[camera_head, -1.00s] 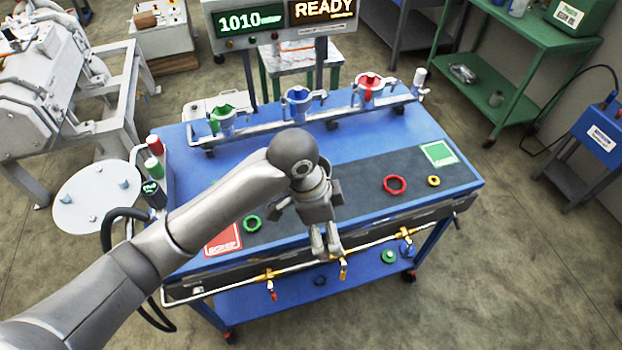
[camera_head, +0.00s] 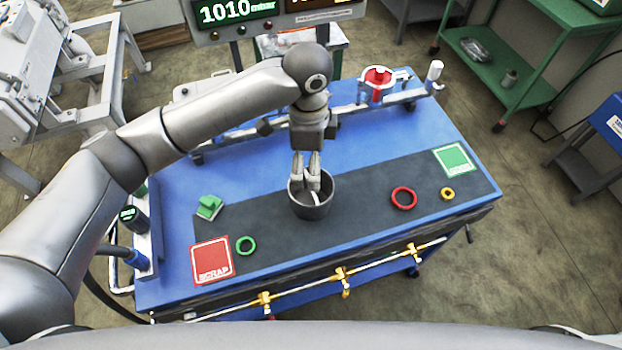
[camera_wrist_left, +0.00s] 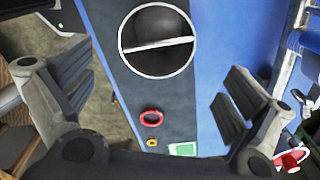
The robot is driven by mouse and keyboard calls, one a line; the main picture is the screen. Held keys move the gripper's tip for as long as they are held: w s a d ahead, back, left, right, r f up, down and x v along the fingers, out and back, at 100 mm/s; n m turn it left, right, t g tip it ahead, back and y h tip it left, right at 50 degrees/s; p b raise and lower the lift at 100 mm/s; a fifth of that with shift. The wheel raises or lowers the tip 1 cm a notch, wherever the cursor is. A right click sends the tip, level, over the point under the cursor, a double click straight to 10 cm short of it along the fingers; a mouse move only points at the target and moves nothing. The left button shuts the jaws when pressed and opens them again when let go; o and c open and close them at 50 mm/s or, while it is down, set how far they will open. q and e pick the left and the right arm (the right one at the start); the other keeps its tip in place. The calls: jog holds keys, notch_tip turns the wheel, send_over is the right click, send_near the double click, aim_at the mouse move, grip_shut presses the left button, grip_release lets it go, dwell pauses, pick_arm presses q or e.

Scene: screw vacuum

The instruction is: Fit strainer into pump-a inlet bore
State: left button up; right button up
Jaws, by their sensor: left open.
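My left gripper (camera_head: 312,180) points down, open, over a dark cup (camera_head: 309,207) on the table's dark mat. Its fingertips overlap the cup's mouth in the head view; I cannot tell whether they are inside. In the left wrist view the cup (camera_wrist_left: 157,55) shows as a dark round opening with a pale rim and a bar across it, ahead of the spread fingers. I cannot identify the strainer or the pump-a inlet bore for certain. A red-topped fitting (camera_head: 377,80) stands at the table's back; my arm hides the fittings left of it. My right gripper is out of view.
The blue table (camera_head: 262,152) carries a green block (camera_head: 209,207), a green ring (camera_head: 245,245), a red ring (camera_head: 403,198) and a yellow ring (camera_head: 447,193). A red scrap card (camera_head: 211,260) lies front left, a green card (camera_head: 453,160) right. A rail with taps (camera_head: 340,272) runs along the front.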

pick_arm(q)
jog(key=f+p, duration=0.1)
jog(key=f, duration=0.5)
jog(key=f+p, duration=0.1)
jog(key=f, duration=0.2)
jog(key=shift+s+d+f+p, duration=0.2)
jog(key=shift+d+f+p, duration=0.05)
jog(key=shift+f+p, duration=0.1)
jog(key=c, duration=0.8)
jog(key=shift+c, duration=0.6)
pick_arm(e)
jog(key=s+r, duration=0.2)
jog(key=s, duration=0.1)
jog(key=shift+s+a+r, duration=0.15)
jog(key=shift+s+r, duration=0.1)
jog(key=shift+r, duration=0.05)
